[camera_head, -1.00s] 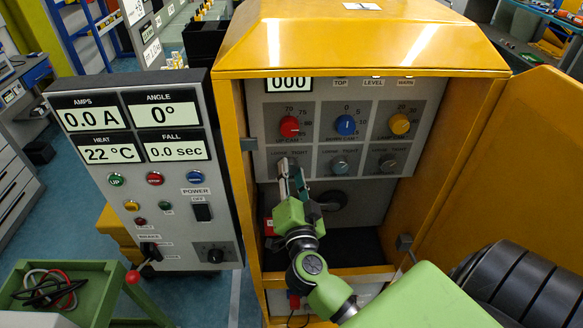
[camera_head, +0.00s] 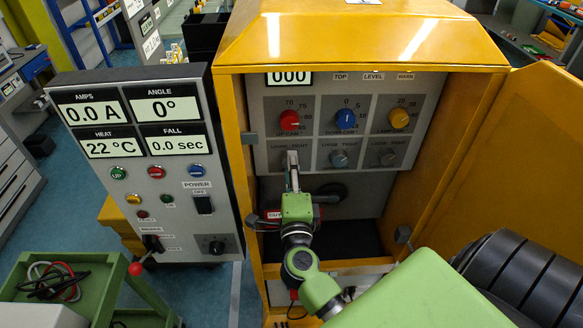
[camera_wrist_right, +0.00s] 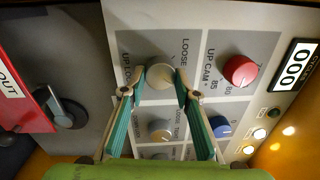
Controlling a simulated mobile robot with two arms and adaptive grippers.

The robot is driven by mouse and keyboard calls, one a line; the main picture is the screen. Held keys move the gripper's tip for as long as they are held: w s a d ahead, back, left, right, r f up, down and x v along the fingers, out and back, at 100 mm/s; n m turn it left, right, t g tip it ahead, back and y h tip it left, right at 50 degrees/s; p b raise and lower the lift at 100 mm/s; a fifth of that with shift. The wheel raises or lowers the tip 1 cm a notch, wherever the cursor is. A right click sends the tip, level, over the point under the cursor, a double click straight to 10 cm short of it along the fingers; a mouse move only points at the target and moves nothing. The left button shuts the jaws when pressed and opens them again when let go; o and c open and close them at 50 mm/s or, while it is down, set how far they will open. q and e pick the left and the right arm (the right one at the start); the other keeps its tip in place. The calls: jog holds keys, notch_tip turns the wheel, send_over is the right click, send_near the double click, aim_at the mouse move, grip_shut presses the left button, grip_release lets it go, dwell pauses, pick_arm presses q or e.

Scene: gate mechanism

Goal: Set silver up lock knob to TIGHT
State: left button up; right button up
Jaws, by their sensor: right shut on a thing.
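The silver up lock knob (camera_wrist_right: 160,76) sits on the grey panel in the right wrist view, beside the word LOOSE. My right gripper (camera_wrist_right: 156,84) has its two fingers on either side of the knob, shut on it. In the head view my right gripper (camera_head: 292,161) reaches up to the lower left dial of the panel and hides the knob. The LOOSE and TIGHT labels (camera_head: 289,146) show just above it. I cannot tell which mark the knob points at. My left gripper is not in view.
The red knob (camera_head: 289,120) is above the gripper, with a blue knob (camera_head: 346,119) and a yellow knob (camera_head: 399,118) to its right. Two more silver knobs (camera_head: 339,158) are in the same row. The yellow cabinet walls (camera_head: 456,140) enclose the panel.

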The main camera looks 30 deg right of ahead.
jog(key=shift+m, duration=0.7)
jog(key=o, duration=1.1)
jog(key=v, duration=1.2)
jog(key=shift+w, duration=0.1)
